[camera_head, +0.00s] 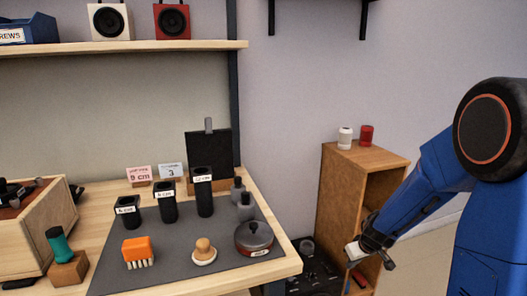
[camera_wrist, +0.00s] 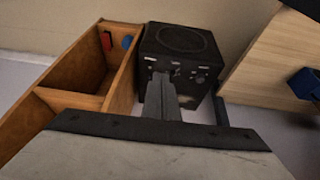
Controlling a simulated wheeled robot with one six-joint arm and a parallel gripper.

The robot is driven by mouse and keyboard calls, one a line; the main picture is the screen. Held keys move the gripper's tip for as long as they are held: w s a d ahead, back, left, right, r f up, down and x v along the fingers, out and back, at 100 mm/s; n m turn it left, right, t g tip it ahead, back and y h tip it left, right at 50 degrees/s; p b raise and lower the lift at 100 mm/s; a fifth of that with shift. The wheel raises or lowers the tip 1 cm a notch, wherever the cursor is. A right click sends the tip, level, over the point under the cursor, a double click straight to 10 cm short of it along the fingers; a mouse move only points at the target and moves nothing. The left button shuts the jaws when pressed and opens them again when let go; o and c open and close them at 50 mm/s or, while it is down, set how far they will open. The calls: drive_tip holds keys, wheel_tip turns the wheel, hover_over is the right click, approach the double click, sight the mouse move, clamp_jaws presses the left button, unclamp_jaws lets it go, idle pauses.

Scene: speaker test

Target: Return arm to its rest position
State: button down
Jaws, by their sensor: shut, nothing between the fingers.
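My blue arm comes in from the right in the head view. My gripper (camera_head: 355,258) hangs low in front of the wooden shelf unit (camera_head: 380,158), right of the table, apart from the tabletop. In the wrist view my gripper's grey fingers (camera_wrist: 163,88) are together with nothing between them. They show in front of a black box (camera_wrist: 180,45) with a round ring on top and small knobs. Whether they touch it cannot be told.
The table's grey mat (camera_head: 180,235) bears several black labelled holders, an orange brush (camera_head: 138,252), a wooden knob (camera_head: 204,251) and a lidded pot (camera_head: 254,237). A white can (camera_head: 345,138) and a red can (camera_head: 366,135) stand on the shelf unit. Speakers (camera_head: 110,20) sit on the upper shelf.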

drive_tip(key=d+r+m+t+h, duration=0.1)
drive_tip(key=d+r+t+h, duration=0.1)
drive_tip(key=r, duration=0.7)
drive_tip(key=d+r+m+t+h, duration=0.1)
drive_tip(key=d+r+t+h, duration=0.15)
drive_tip(key=r, duration=0.65)
drive_tip(key=s+d+r+m+h, duration=0.1)
drive_tip(key=s+d+r+m, duration=0.15)
drive_tip(key=s+r, duration=0.25)
drive_tip(key=s+r+g, duration=0.1)
drive_tip(key=s+g, duration=0.1)
drive_tip(key=s, duration=1.2)
drive_tip(key=s+a+f+g+y, duration=0.1)
drive_tip(key=s+a+y, duration=0.1)
drive_tip(key=s+a, duration=0.3)
drive_tip(key=s+a+f+n+g+y, duration=0.1)
drive_tip(key=s+a+y, duration=0.1)
drive_tip(key=s+a, duration=0.3)
drive_tip(key=s, duration=0.4)
drive_tip(key=shift+f, duration=0.15)
